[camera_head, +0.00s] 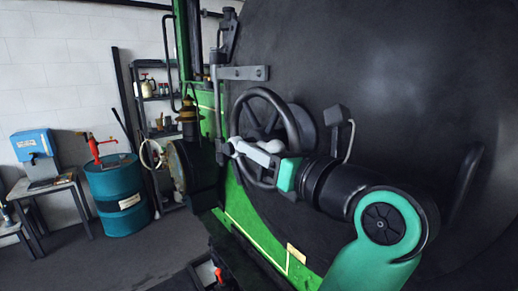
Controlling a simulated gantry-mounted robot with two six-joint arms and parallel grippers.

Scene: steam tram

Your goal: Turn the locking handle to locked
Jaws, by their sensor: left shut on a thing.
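A black spoked handwheel (263,98) stands out in front of a large dark round plate. It is the most likely locking handle, but I cannot tell for certain. My left gripper (229,147) has its pale grey fingers at the lower left rim of the wheel. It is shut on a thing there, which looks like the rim. The fingers and the teal wrist cover part of the wheel's lower side. My right gripper is not in view.
A grey bracket (240,73) sits above the wheel, and a dark block (337,115) with a thin pale rod is to its right. A round black fitting (187,166) stands left of the gripper. A blue drum (117,193) and a table (45,187) stand at the left.

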